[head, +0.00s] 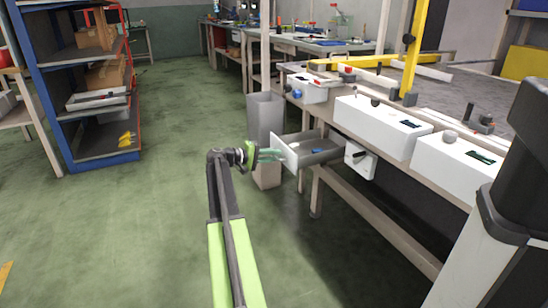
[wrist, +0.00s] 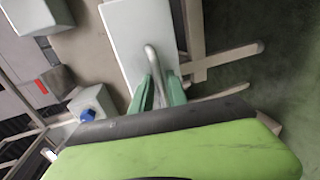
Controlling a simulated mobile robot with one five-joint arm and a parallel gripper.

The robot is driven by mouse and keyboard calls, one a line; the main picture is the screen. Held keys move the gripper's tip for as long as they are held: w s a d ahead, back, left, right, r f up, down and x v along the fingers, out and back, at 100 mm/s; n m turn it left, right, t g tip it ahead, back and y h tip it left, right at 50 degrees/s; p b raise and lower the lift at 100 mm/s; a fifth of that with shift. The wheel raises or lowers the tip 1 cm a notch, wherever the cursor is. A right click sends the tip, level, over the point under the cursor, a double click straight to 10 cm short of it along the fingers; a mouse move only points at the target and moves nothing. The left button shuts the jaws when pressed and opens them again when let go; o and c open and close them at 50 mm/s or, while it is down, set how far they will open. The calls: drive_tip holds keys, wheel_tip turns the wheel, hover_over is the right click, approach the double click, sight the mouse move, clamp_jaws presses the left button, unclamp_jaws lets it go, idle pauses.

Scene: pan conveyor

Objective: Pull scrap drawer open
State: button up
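The scrap drawer stands pulled out from under the bench. Its white front (head: 284,152) and grey tray (head: 322,156) show in the head view, with a small blue item inside. In the wrist view the drawer front (wrist: 140,35) carries a curved metal handle (wrist: 152,62). My gripper (head: 271,155) is at the drawer front. Its green fingers (wrist: 159,84) stand on either side of the handle in the wrist view. I cannot tell whether both fingers press on it.
A tall grey bin (head: 265,118) stands just behind the drawer. White boxes (head: 381,126) line the bench edge, and a box with a black knob (head: 360,159) hangs beside the drawer. A blue shelf (head: 45,105) stands at the left. The green floor between is clear.

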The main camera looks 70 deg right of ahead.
drive_tip(key=p+v, duration=0.3)
drive_tip(key=v, duration=1.4)
drive_tip(key=w+a+r+n+t+h+p, duration=0.2)
drive_tip(key=w+a+r+t+p, duration=0.15)
drive_tip(key=w+a, duration=0.75)
drive_tip(key=w+a+f+n+t+y+p, duration=0.1)
drive_tip(key=w+a+p, duration=0.1)
drive_tip(key=a, duration=0.5)
drive_tip(key=w+a+f+n+t+y+p, duration=0.1)
drive_tip(key=w+a+n+t+p, duration=0.15)
drive_tip(key=a, duration=0.45)
drive_tip(key=s+a+f+n+t+y+p, duration=0.1)
drive_tip(key=s+a+f+y, duration=0.2)
drive_tip(key=a, duration=1)
drive_tip(key=s+a+f+n+t+y+p, duration=0.15)
drive_tip(key=a+f+y, duration=0.3)
drive_tip(key=a, duration=0.95)
drive_tip(key=s+a+f+t+y, duration=0.1)
drive_tip(key=s+a+f+y, duration=0.2)
drive_tip(key=a, duration=1)
wheel_tip(320, 180, up, 39)
drive_tip(key=a+y+p, duration=0.1)
drive_tip(key=p, duration=3.7)
drive_tip(key=shift+w+f, duration=0.15)
drive_tip(key=shift+w, duration=0.2)
